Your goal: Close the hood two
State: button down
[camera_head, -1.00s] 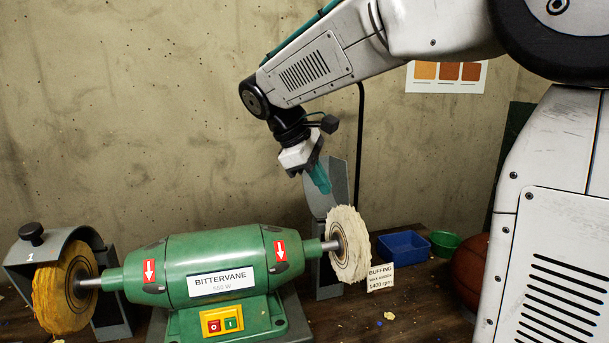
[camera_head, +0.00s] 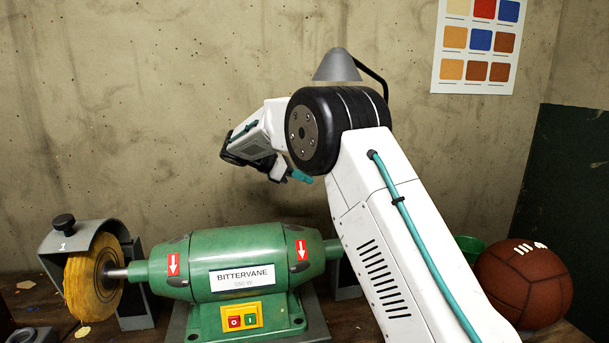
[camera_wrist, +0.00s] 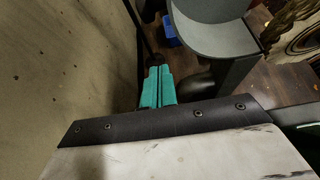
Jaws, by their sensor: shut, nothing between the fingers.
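Hood two (camera_wrist: 212,40) is a grey curved guard on a grey post, at the top of the wrist view. It is tilted back, and the pale right buffing wheel (camera_wrist: 295,28) beside it is uncovered. In the head view my arm hides this hood and wheel. My gripper (camera_head: 301,176) has teal fingers and is above the right end of the grinder, near the wall. In the wrist view its fingers (camera_wrist: 157,84) are together and empty, left of the hood and its post. I cannot tell whether they touch the hood.
The green grinder (camera_head: 220,265) stands on the bench. Hood one (camera_head: 75,236), marked 1, sits over the yellow wheel (camera_head: 88,285) at left. A brown ball (camera_head: 523,283) and a green bowl (camera_head: 469,246) are at right. A lamp (camera_head: 337,66) rises behind my arm. A blue bin (camera_wrist: 170,32) lies beyond the fingers.

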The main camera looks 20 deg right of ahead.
jog(key=x, duration=0.8)
jog(key=shift+a+r, duration=0.15)
jog(key=shift+r, duration=2.05)
jog(key=shift+s+r, duration=0.1)
